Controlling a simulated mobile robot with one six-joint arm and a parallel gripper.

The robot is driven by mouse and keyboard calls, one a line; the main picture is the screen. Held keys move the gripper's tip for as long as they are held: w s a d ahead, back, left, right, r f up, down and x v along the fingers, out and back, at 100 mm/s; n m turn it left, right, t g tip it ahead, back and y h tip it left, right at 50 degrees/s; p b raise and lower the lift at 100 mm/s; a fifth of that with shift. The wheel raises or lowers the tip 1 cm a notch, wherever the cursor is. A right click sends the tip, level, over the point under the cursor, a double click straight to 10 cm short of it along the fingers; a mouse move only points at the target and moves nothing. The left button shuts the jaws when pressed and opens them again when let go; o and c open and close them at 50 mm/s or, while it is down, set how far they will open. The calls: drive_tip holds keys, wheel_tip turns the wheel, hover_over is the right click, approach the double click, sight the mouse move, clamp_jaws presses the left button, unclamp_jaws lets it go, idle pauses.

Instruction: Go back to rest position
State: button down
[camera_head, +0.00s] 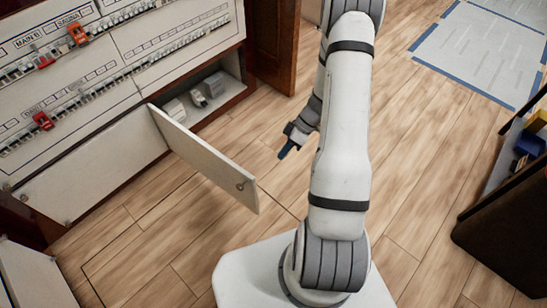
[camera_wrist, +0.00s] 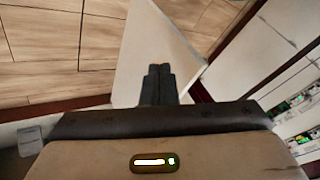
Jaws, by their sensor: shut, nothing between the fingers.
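My gripper (camera_head: 288,150) is above the wooden floor, to the right of the breaker cabinet, with the white arm rising over it in the head view. Its dark fingers point down and to the left, and it touches nothing that I can see. In the wrist view the fingers (camera_wrist: 158,72) lie side by side, shut with nothing between them. The open cabinet door (camera_head: 205,160) stands out to the left of the gripper. The door also shows behind the fingers in the wrist view (camera_wrist: 150,45).
The breaker panel (camera_head: 105,75) has several rows of switches, some red or orange. Small grey parts (camera_head: 200,95) sit in the open compartment. A dark shelf (camera_head: 510,215) stands at the right. Blue tape outlines a floor area (camera_head: 480,50). The wooden floor (camera_head: 415,150) between is clear.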

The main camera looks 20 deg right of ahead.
drive_tip(key=shift+d+r, duration=0.45)
drive_tip(key=shift+r, duration=0.15)
drive_tip(key=shift+r, duration=0.1)
drive_tip(key=s+a+r+m+h+p, duration=0.15)
drive_tip(key=r+p, duration=0.35)
drive_tip(key=r, duration=0.7)
drive_tip(key=s+a+r+m+h+p, duration=0.1)
drive_tip(key=a+r+p, duration=0.2)
drive_tip(key=r+p, duration=0.55)
drive_tip(key=s+a+r+m+h+p, duration=0.1)
drive_tip(key=a+r+m+p, duration=0.1)
drive_tip(key=r, duration=1.3)
drive_tip(key=s+a+r+m+t+h+p, duration=0.1)
drive_tip(key=s+r+m+p, duration=0.1)
drive_tip(key=r+p, duration=0.3)
drive_tip(key=s+a+r+m+t+h+p, duration=0.1)
drive_tip(key=s+r+p, duration=0.3)
drive_tip(key=r, duration=0.8)
drive_tip(key=s+r+m+t+h+p, duration=0.1)
drive_tip(key=s+r+m+h+p, duration=0.1)
drive_tip(key=s+r+p, duration=0.3)
wheel_tip(320, 180, up, 4)
drive_tip(key=shift+s+a+m+t+p, duration=0.2)
drive_tip(key=shift+a+m+t+p, duration=0.2)
drive_tip(key=shift+m, duration=0.25)
